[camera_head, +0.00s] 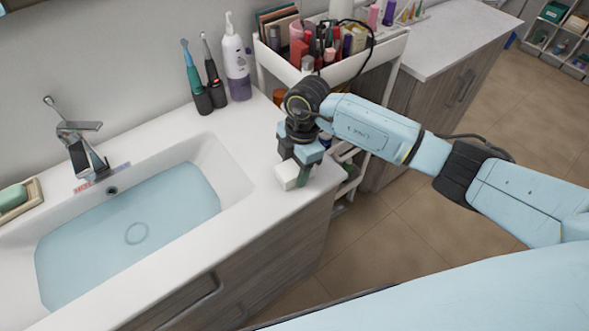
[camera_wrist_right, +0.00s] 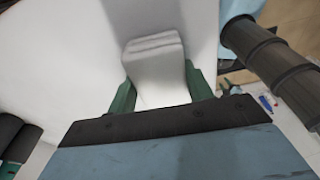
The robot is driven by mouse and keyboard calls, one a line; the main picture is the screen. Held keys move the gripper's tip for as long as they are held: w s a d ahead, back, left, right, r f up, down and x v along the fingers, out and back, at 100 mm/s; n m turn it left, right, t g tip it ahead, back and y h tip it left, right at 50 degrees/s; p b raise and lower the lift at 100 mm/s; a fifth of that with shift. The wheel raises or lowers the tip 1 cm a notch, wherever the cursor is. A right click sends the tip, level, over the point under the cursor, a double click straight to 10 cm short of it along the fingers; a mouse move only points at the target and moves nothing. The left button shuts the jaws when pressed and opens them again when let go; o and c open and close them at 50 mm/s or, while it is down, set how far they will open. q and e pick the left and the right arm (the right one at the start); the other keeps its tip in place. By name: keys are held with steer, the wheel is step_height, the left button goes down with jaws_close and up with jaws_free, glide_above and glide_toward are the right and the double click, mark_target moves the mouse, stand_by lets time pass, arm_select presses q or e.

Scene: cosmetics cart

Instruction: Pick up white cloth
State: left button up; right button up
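The white cloth (camera_head: 287,174) is a small folded block at the right end of the white counter, right of the sink. In the right wrist view, the cloth (camera_wrist_right: 153,52) shows its stacked folds between the two green fingers. My right gripper (camera_head: 297,174) points down over it, with one green finger on its right side in the head view. In the wrist view, the fingers of the right gripper (camera_wrist_right: 162,88) stand apart, one on each side of the cloth. I cannot tell whether they press on it. My left gripper is not in view.
The sink (camera_head: 130,235) holds water to the left. Electric toothbrushes (camera_head: 204,80) and a white-purple bottle (camera_head: 236,60) stand behind on the counter. A white cart (camera_head: 345,70) full of cosmetics stands behind my right wrist. The counter's front edge is close to the cloth.

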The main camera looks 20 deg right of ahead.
mark_target(295, 166)
steer(key=c, duration=0.4)
step_height(295, 166, up, 10)
steer(key=shift+r, duration=0.2)
steer(key=shift+c, duration=0.2)
